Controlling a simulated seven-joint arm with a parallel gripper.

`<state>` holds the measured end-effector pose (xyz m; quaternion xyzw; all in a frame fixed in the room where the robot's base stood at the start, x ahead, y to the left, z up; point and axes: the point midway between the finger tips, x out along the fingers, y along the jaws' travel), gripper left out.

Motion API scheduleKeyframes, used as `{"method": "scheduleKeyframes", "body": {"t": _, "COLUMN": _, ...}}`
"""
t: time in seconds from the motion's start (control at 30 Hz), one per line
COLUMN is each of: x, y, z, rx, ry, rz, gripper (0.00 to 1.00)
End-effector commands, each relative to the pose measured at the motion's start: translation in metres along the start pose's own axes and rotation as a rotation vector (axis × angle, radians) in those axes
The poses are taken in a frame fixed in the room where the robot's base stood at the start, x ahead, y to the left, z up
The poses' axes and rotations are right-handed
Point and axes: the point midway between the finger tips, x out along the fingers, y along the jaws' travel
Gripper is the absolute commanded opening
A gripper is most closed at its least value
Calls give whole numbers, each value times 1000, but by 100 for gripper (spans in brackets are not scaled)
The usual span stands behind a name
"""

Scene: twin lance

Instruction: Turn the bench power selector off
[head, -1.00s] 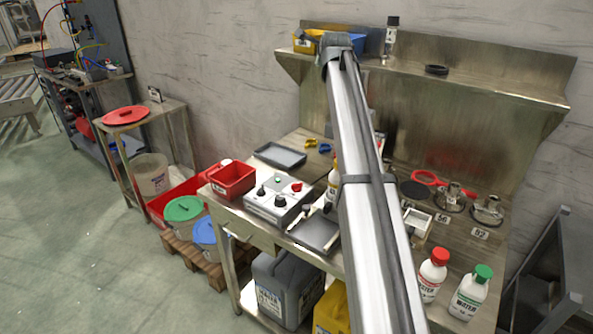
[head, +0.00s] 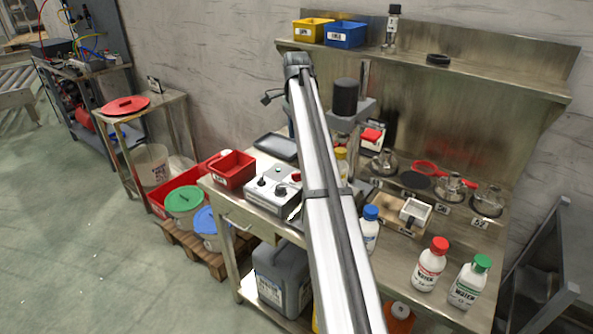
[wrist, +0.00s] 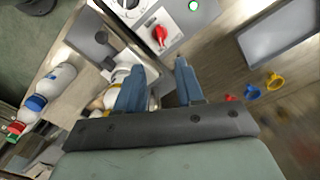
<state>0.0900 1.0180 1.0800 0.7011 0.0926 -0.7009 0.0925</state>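The control box (head: 262,197) stands on the steel bench, with dark knobs, a green round spot and a red knob (head: 296,177) on top; my arm hides its right end. In the wrist view the box's light panel (wrist: 178,22) is at the top, and the red selector knob (wrist: 160,34) points along the panel, just beyond my fingers. My gripper (wrist: 160,66) has two blue fingers spread apart with nothing held between them. It is short of the knob and not touching it. In the head view my fingers are hidden behind my arm.
A red bin (head: 233,170) stands left of the box. A grey tray (wrist: 280,35) lies near it. Several flasks and bottles (head: 430,265) stand on the bench's right.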

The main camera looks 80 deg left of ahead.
Motion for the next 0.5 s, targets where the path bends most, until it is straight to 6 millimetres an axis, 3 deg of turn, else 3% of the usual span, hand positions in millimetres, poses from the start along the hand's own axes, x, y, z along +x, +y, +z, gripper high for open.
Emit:
{"method": "scheduleKeyframes", "body": {"t": 0.17, "x": 18, "y": 2, "z": 0, "rx": -1, "ry": -1, "rz": 4, "gripper": 37}}
{"method": "scheduleKeyframes", "body": {"t": 0.5, "x": 76, "y": 1, "z": 0, "rx": 0, "ry": -1, "rz": 3, "gripper": 37}}
